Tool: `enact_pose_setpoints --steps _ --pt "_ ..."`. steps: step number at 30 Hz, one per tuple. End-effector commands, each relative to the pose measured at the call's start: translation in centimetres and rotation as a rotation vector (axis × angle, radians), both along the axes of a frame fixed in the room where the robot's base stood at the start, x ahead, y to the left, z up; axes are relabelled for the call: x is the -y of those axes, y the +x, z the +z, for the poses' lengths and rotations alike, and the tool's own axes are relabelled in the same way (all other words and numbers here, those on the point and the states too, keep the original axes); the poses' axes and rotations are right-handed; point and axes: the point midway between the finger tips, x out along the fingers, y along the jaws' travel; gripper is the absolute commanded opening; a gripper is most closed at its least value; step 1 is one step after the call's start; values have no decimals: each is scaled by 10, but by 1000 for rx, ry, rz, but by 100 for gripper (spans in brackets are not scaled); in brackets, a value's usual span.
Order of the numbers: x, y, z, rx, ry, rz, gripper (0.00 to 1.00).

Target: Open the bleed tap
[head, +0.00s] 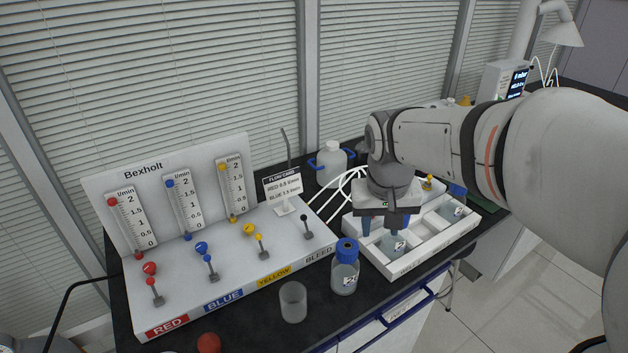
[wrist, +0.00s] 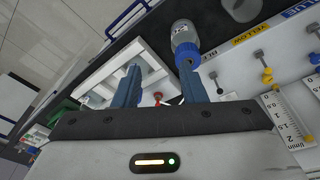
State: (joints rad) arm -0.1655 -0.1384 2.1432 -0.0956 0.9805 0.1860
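The bleed tap (head: 305,226) is a small grey lever with a black knob at the right end of the white Bexholt panel, above the BLEED label (head: 318,255). Its lever stands roughly upright. In the wrist view the black-knobbed tap (wrist: 215,79) shows just right of my right finger. My gripper (head: 381,232) hangs to the right of the tap, pointing down over the white compartment tray. In the wrist view my gripper (wrist: 160,68) has its two blue fingers wide apart, with nothing held between them.
The blue-capped bottle (head: 345,268) and clear beaker (head: 293,302) stand before the panel. The white tray (head: 410,269) holds jars. Red (head: 151,270), blue (head: 204,249) and yellow (head: 251,232) taps line the panel. A flow card (head: 283,187) stands behind the bleed tap.

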Motion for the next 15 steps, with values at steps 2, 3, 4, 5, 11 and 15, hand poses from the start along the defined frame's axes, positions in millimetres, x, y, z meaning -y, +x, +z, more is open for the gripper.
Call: enact_pose_setpoints --steps 2,3,4,5,11,15 --pt "-15 35 -2 -31 -19 7 38" --pt "-23 51 -4 -43 -30 9 38" --pt "-29 63 -6 -52 -39 10 38" --pt "-35 74 -9 -60 -46 10 38" --pt "-84 146 -42 -109 -110 18 38" --pt "-121 185 -77 -135 -158 22 38"
